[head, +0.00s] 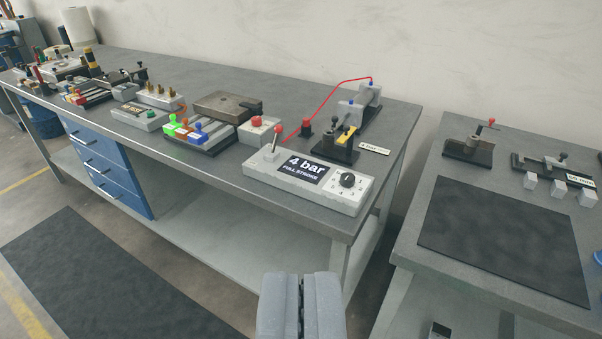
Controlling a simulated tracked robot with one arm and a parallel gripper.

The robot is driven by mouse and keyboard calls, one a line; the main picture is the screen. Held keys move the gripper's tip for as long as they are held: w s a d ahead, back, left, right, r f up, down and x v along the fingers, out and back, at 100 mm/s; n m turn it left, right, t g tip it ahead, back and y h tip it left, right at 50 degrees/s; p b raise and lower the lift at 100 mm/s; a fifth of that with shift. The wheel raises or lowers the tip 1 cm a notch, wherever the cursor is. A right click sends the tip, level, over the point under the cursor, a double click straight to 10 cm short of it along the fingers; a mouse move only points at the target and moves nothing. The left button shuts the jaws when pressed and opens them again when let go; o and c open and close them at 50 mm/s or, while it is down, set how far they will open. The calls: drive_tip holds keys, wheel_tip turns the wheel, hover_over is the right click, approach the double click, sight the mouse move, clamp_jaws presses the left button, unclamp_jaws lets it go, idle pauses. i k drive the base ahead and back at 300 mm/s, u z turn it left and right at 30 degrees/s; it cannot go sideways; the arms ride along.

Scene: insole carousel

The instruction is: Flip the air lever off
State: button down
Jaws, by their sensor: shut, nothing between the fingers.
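The air lever (276,139) is a metal stick with a red tip, standing nearly upright at the left end of a light grey control box (258,172). The box sits near the front edge of the workbench. It bears a black label (304,169) reading "4 bar FULL STROKE" and a black knob (347,180) on its right. My gripper (301,285) is shut and empty at the bottom centre of the picture. It is apart from the lever and the box, lower in the picture, in front of the bench.
A red button box (259,131) stands just behind the lever. A second table (410,250) with a black mat (503,240) is at right, across a gap.

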sight(277, 129)
drive_tip(key=z, duration=0.1)
drive_tip(key=i, duration=0.9)
drive_tip(key=z, duration=0.25)
